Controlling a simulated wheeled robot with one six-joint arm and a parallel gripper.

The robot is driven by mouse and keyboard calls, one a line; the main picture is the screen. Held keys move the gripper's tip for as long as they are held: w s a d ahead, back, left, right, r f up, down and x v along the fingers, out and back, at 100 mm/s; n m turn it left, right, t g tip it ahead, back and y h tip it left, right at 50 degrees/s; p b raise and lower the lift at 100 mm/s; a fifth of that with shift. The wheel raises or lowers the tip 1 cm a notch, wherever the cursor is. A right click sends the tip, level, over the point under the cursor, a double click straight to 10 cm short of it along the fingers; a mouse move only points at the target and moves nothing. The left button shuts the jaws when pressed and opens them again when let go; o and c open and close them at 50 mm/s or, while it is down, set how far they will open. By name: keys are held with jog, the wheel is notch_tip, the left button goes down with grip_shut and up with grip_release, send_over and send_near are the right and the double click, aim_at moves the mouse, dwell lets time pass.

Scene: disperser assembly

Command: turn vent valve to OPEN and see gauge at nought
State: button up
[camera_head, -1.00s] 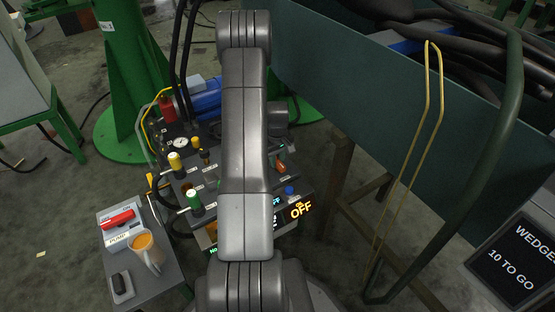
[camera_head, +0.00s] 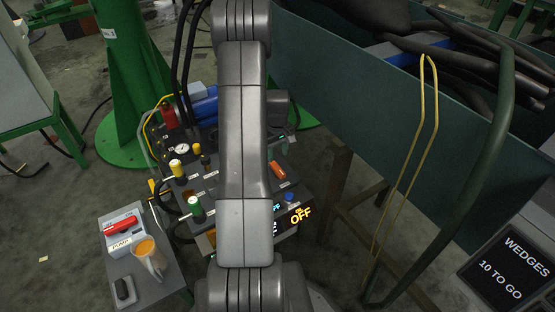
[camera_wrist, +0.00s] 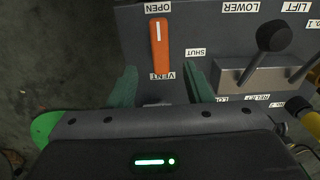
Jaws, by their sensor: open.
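The vent valve is an orange lever (camera_wrist: 162,50) on the grey panel in the wrist view. Its white-marked end points at the OPEN label (camera_wrist: 158,7); the SHUT label (camera_wrist: 195,52) is off to its side. The lever also shows in the head view (camera_head: 277,169), right of my arm. My gripper (camera_wrist: 162,88) is open and empty, its green fingers apart beside the VENT label, just short of the lever's lower end. In the head view my arm hides most of the gripper. The round white gauge (camera_head: 182,149) stands at the panel's back left; its needle is too small to read.
A black-knobbed lever (camera_wrist: 277,37) stands right of the valve in the wrist view. Yellow (camera_head: 177,168) and green (camera_head: 194,206) knobs stand on the panel's left. A side table holds a pump switch box (camera_head: 123,230) and orange-filled jug (camera_head: 148,255). A dark trough (camera_head: 345,95) flanks the right.

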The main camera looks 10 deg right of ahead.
aim_at(278, 168)
notch_tip(278, 168, up, 6)
jog(key=p, duration=0.1)
jog(key=shift+r, duration=0.2)
jog(key=shift+f, duration=0.15)
notch_tip(278, 168, down, 14)
jog(key=b, duration=0.3)
jog(key=shift+b, duration=0.4)
jog(key=shift+r, duration=0.2)
